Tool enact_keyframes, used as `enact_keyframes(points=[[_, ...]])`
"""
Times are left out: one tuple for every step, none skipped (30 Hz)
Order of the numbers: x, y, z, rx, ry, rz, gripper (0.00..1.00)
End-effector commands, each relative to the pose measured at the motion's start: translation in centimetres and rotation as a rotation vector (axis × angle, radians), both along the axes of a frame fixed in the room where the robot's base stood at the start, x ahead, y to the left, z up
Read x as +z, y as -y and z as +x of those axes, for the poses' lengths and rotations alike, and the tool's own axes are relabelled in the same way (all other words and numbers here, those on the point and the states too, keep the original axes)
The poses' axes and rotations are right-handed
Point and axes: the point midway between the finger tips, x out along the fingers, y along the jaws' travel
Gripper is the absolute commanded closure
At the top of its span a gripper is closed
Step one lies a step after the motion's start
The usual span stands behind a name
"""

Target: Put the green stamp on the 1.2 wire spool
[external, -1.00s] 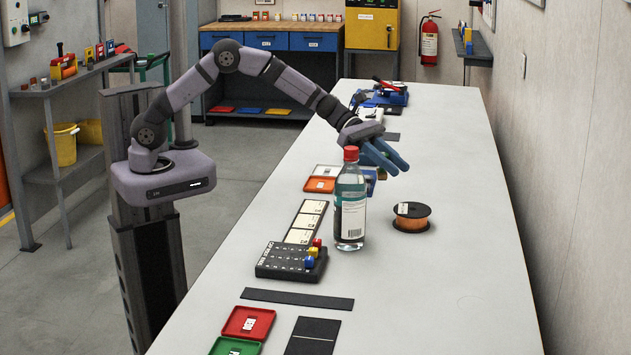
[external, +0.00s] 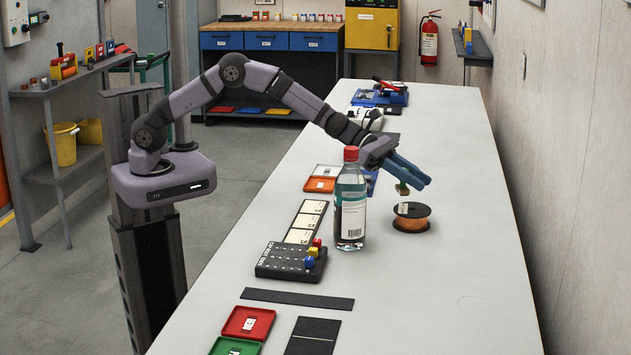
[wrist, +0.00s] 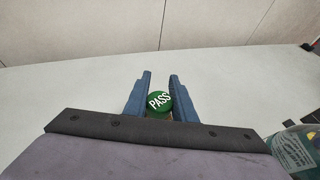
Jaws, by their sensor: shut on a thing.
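My gripper (external: 412,182) is shut on the green stamp (external: 402,188), which hangs below the fingers. In the wrist view the stamp's round green top, marked PASS (wrist: 159,101), sits between my two blue fingers (wrist: 160,85). The wire spool (external: 411,222) has black flanges, copper-coloured wire and a small white label on its upper face. It stands on the table just below the stamp, and a small gap seems to show between them in the external view. The spool cannot be seen in the wrist view. The label's text is too small to read.
A clear bottle with a red cap (external: 350,205) stands left of the spool, close to my gripper; it also shows at the wrist view's right edge (wrist: 293,150). A black block with coloured pegs (external: 290,262) and an orange tray (external: 319,185) lie further left. The table right of the spool is clear.

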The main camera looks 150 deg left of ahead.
Motion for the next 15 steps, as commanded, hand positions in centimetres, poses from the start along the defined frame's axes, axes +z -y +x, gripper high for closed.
enact_keyframes(points=[[-0.2, 0.0, 0.0, 0.001, 0.001, -0.002, 0.98], [-0.3, 0.0, 0.0, 0.001, 0.002, -0.001, 0.98], [-0.3, 0.0, 0.0, 0.000, 0.001, 0.000, 0.98], [-0.3, 0.0, 0.0, 0.000, 0.001, 0.000, 0.98], [-0.4, 0.0, 0.0, 0.000, 0.001, 0.000, 0.98], [-0.5, 0.0, 0.0, 0.000, 0.001, 0.000, 0.98], [-0.6, 0.0, 0.0, 0.000, 0.000, 0.000, 0.98], [-0.9, 0.0, 0.0, -0.001, 0.000, -0.001, 0.98], [-1.3, 0.0, 0.0, 0.001, 0.000, -0.002, 0.98], [-1.6, 0.0, 0.0, 0.001, 0.000, -0.002, 0.98], [-2.1, 0.0, 0.0, 0.000, -0.001, -0.004, 0.98], [-2.5, 0.0, 0.0, 0.000, 0.000, -0.003, 0.98], [-2.8, 0.0, 0.0, -0.001, 0.000, -0.004, 0.98], [-3.2, 0.0, 0.0, -0.001, 0.000, -0.003, 0.98], [-3.5, 0.0, 0.0, 0.000, 0.000, -0.002, 0.98]])
